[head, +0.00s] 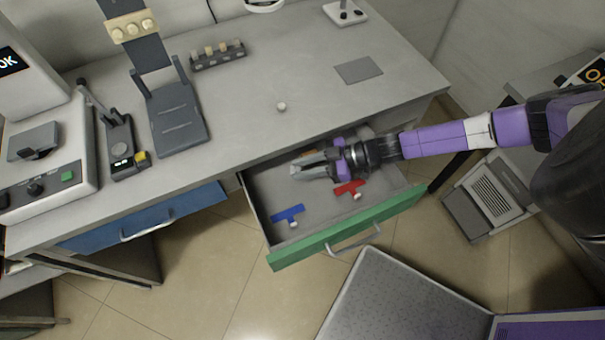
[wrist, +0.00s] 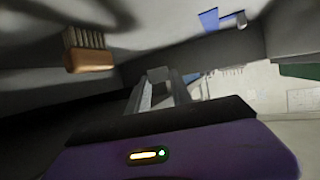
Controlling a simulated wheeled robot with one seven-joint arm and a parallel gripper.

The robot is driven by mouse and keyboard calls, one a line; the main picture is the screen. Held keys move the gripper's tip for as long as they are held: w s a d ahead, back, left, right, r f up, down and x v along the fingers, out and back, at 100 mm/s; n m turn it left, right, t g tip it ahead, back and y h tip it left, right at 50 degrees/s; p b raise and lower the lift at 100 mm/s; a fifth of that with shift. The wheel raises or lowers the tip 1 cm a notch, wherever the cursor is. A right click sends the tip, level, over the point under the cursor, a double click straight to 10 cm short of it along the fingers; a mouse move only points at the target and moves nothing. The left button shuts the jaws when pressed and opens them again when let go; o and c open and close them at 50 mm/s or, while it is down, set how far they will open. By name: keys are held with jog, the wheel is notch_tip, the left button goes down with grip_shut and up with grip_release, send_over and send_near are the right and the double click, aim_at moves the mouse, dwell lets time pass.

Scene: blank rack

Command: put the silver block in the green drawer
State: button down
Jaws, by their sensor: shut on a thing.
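The green drawer (head: 300,246) is pulled open below the worktop in the head view. My gripper (head: 297,168) reaches in from the right, over the back part of the drawer's inside, with its fingers pointing left. In the wrist view my gripper (wrist: 160,84) is shut on a small grey block, the silver block (wrist: 158,74), at its fingertips. In the head view I cannot pick the block out from the grey fingers. I cannot tell whether it touches the drawer floor.
A blue piece (head: 288,214) and a red piece (head: 350,188) lie in the drawer. A brush with an orange-brown body (wrist: 88,60) is near my fingers. The blue drawer (head: 140,220) is shut. The worktop edge overhangs the drawer's back. A small pale knob (head: 281,106) stands on the worktop.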

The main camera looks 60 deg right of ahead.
aim_at(303, 182)
jog(key=shift+f, duration=1.8)
jog(key=shift+f+b, duration=0.5)
jog(key=shift+b, duration=0.15)
jog(key=shift+f, duration=0.15)
jog(key=c, duration=1.1)
grip_release()
jog(key=shift+c, duration=0.2)
jog(key=shift+r, duration=0.2)
